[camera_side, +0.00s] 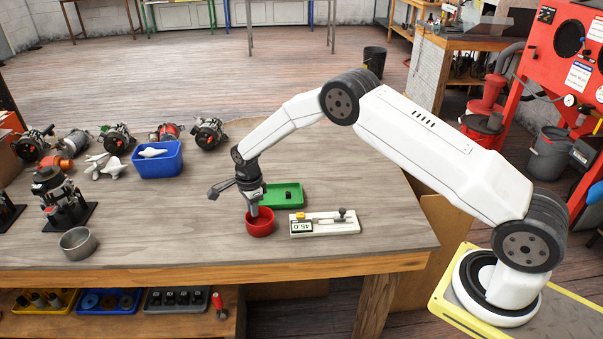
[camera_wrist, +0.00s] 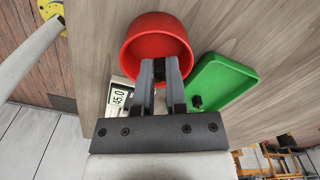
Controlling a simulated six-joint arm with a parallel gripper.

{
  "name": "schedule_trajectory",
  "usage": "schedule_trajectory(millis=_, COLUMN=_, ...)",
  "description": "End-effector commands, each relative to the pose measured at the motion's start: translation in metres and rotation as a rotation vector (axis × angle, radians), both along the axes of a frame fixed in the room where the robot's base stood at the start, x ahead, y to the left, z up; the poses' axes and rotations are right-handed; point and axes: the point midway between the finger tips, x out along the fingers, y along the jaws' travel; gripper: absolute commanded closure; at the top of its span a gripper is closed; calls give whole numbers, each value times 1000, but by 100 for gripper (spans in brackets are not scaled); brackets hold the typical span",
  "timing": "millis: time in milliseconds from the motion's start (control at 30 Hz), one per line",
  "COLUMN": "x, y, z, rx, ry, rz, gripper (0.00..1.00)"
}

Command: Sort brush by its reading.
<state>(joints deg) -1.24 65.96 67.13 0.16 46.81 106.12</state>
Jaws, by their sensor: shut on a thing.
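My gripper (camera_side: 253,208) points down over the red bowl (camera_side: 260,228), its tips at or just inside the rim. In the wrist view, the fingers (camera_wrist: 159,68) are shut on a small dark brush (camera_wrist: 159,70), mostly hidden between them, with the red bowl (camera_wrist: 135,45) behind. A green tray (camera_side: 271,203) sits just behind the bowl, with a small dark piece (camera_side: 287,195) in it. A white gauge (camera_side: 342,228) lies right of the bowl; its display (camera_side: 302,227) reads 45.0, and its measuring slot looks empty.
A blue bin (camera_side: 158,165) with a white piece, several alternators (camera_side: 117,139) and a metal cup (camera_side: 77,243) stand to the left. The tabletop left of the red bowl is clear. The table's front edge (camera_side: 200,272) is close to the bowl and gauge.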

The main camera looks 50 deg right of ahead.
Motion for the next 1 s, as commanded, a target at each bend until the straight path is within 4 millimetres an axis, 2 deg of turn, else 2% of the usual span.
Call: schedule_trajectory(millis=1000, x=0, y=0, z=-16, rx=0, ry=0, rz=0, gripper=100)
